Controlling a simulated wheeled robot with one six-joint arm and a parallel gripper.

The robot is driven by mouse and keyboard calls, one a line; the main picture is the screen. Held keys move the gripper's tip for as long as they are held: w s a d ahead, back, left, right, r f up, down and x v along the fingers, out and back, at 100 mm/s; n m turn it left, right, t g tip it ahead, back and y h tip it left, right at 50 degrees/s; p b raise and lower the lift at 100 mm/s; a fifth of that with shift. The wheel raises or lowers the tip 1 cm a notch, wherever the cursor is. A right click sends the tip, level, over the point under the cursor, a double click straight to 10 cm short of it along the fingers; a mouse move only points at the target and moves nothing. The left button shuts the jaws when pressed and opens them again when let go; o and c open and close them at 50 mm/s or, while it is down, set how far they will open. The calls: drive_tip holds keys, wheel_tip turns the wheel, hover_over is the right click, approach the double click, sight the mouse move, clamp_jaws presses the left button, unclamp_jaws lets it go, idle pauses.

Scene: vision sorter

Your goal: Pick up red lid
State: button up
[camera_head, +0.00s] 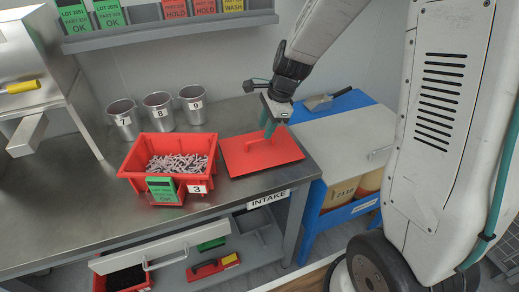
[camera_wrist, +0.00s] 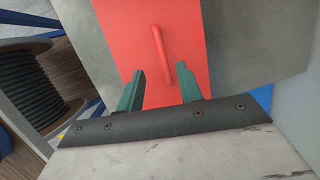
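The red lid (camera_head: 280,152) lies flat on the metal table, right of the red bin. It is a square plate with a raised bar handle (camera_head: 258,142) on top. In the wrist view the lid (camera_wrist: 188,60) lies ahead of the fingers, with its handle (camera_wrist: 160,53) standing upright in the picture between the two finger lines. My gripper (camera_head: 269,128) is above the lid, close to the handle. Its two green fingers (camera_wrist: 160,85) are spread apart in the wrist view with nothing between them. The exact height of the fingertips over the handle is hard to tell.
A red bin (camera_head: 127,172) of small metal parts, with a green tag and label 3, stands left of the lid. Metal cups labelled 7 (camera_head: 124,115), 8 (camera_head: 157,104) and 9 (camera_head: 192,97) stand behind it. A blue cart (camera_head: 312,213) adjoins the table's right edge.

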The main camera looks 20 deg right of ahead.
sight(260, 139)
drive_tip(key=x, duration=0.5)
drive_tip(key=shift+w+f, duration=0.2)
drive_tip(key=shift+w, duration=0.1)
clamp_jaws()
